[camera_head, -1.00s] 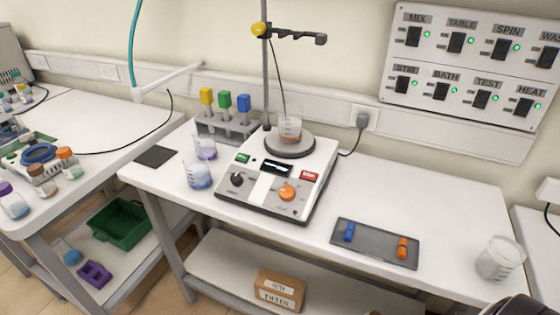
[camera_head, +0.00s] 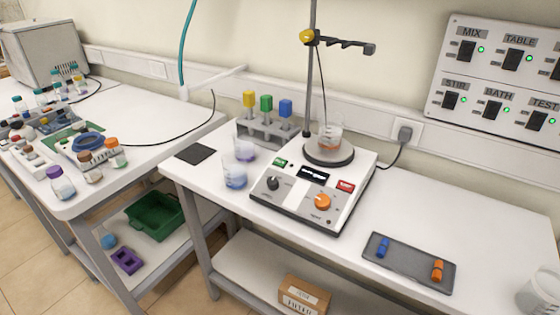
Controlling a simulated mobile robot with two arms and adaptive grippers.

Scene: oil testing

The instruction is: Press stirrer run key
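The stirrer (camera_head: 312,190) is a white hotplate unit standing on the middle of the white bench. Its sloped front has a small green key (camera_head: 280,162) at upper left and a red key (camera_head: 346,186) at upper right. A dark display lies between them, with a black knob (camera_head: 272,184) at left and an orange knob (camera_head: 323,201) at right. The lettering on the keys is too small to read. A beaker (camera_head: 330,135) with reddish liquid stands on the round plate. Neither of my grippers is in view.
A metal stand with a clamp (camera_head: 340,42) rises behind the stirrer. Two beakers (camera_head: 236,173) and a rack with yellow, green and blue tops (camera_head: 268,130) are at its left. A grey tray (camera_head: 409,263) holds blue and orange pieces. A switch panel (camera_head: 505,75) is on the wall.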

